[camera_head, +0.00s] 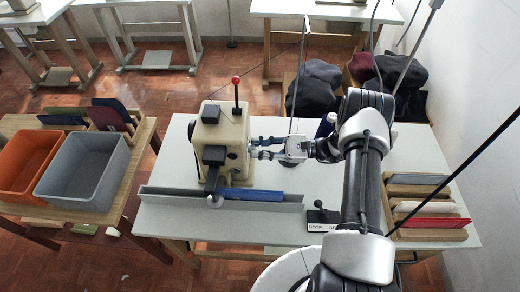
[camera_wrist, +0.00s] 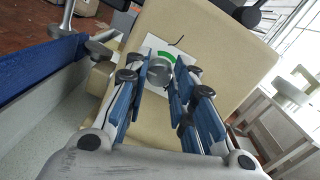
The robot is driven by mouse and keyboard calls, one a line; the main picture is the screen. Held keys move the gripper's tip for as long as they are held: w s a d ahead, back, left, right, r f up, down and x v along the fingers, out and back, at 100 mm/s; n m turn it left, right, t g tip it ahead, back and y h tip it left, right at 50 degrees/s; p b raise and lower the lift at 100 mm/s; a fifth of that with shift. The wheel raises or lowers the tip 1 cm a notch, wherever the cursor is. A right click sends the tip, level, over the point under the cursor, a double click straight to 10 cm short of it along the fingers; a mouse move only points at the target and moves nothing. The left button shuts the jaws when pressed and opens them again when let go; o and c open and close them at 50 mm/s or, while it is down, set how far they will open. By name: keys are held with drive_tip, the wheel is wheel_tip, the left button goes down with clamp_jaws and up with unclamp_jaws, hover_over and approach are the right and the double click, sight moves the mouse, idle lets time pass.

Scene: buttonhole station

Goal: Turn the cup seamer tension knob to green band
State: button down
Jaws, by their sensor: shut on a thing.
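The cup seamer (camera_head: 222,135) is a cream machine on the pale table, with a red-topped lever on top. Its tension knob (camera_wrist: 159,71) is a round grey knob on a white dial plate (camera_wrist: 150,45) on the machine's side face. A green band (camera_wrist: 167,56) shows on the plate just above the knob. A short dark line lies on the plate's upper right. My gripper (camera_wrist: 163,82) has its blue-padded fingers on both sides of the knob and is shut on it. In the head view my gripper (camera_head: 257,148) reaches the machine's right side, where its fingers hide the knob.
A grey rail (camera_head: 285,207) with a blue strip (camera_head: 250,195) runs along the table's front. A small black switch (camera_head: 318,214) stands near the front edge. Orange (camera_head: 25,165) and grey (camera_head: 82,170) bins stand at left. Dark bundles (camera_head: 318,85) lie behind the table.

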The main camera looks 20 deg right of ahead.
drive_tip(key=m+t, duration=0.1)
drive_tip(key=m, duration=0.9)
drive_tip(key=m+t, duration=0.1)
drive_tip(key=m, duration=0.8)
drive_tip(key=shift+f+m, duration=0.15)
drive_tip(key=shift+m, duration=0.25)
drive_tip(key=shift+p, duration=0.3)
drive_tip(key=c, duration=1.3)
unclamp_jaws()
drive_tip(key=shift+c, duration=0.2)
drive_tip(key=shift+d, duration=0.1)
drive_tip(key=r+v, duration=0.1)
drive_tip(key=v, duration=1)
drive_tip(key=shift+s+d+f, duration=0.3)
drive_tip(key=shift+d+f, duration=0.05)
drive_tip(key=shift+f, duration=0.05)
